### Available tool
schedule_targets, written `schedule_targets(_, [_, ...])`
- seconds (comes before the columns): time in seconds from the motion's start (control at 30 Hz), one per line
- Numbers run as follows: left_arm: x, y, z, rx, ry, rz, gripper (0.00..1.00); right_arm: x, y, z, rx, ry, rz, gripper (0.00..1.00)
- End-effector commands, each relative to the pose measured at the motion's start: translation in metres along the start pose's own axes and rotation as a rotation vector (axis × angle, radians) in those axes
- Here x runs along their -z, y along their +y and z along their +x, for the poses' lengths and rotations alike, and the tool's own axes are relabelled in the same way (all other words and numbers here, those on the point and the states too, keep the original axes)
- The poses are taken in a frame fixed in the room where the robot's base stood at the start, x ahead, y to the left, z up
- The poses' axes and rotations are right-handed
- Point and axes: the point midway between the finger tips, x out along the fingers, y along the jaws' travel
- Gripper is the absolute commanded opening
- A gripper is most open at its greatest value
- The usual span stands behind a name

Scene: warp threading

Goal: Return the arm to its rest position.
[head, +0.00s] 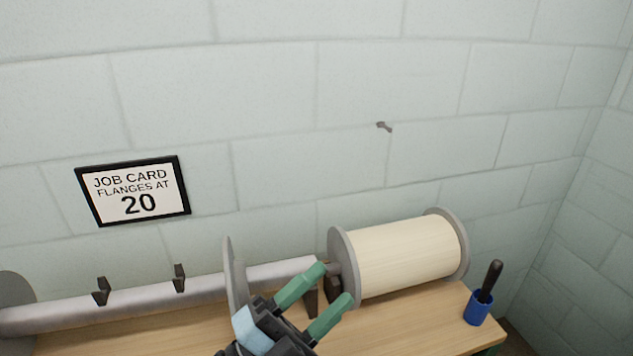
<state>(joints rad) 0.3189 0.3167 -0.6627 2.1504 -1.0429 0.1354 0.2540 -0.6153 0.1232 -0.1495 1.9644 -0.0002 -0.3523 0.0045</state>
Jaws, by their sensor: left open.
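My left gripper (335,284) is in the lower middle of the head view, with two green fingers spread apart and nothing between them. Its fingers point up and right, toward the near flange of a spool wound with cream thread (405,257). I cannot tell whether a fingertip touches the spool. My right gripper is not in view.
A grey bar (215,287) with dark hooks and grey flanges runs along the wooden table (165,338). A blue cup (477,308) with a black-handled tool stands at the right end. A job card (133,191) reading "FLANGES AT 20" hangs on the block wall.

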Motion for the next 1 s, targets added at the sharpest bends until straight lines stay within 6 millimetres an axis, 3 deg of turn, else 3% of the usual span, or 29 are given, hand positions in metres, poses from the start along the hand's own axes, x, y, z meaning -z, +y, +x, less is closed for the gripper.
schedule_targets(0.1, [-0.044, -0.009, -0.031, 0.091, -0.285, -0.155, 0.53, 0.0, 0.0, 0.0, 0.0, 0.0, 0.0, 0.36])
schedule_targets(0.2, [-0.08, -0.005, -0.068, 0.135, -0.528, -0.279, 0.53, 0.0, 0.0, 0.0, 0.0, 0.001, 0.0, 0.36])
schedule_targets(0.3, [-0.108, 0.009, -0.115, 0.15, -0.774, -0.401, 0.53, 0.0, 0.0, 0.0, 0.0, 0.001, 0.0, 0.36])
schedule_targets(0.43, [-0.127, 0.038, -0.186, 0.129, -1.09, -0.561, 0.53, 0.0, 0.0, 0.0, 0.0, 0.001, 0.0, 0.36])
schedule_targets(0.57, [-0.121, 0.073, -0.261, 0.062, -1.396, -0.721, 0.53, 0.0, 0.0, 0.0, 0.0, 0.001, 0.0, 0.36])
schedule_targets(0.7, [-0.093, 0.105, -0.329, -0.043, -1.664, -0.871, 0.53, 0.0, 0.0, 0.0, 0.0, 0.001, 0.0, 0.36])
schedule_targets(0.8, [-0.072, 0.119, -0.36, -0.11, -1.788, -0.944, 0.53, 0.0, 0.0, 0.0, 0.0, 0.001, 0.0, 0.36])
schedule_targets(1.0, [-0.033, 0.135, -0.402, -0.229, -1.964, -1.056, 0.53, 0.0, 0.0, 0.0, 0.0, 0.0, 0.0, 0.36])
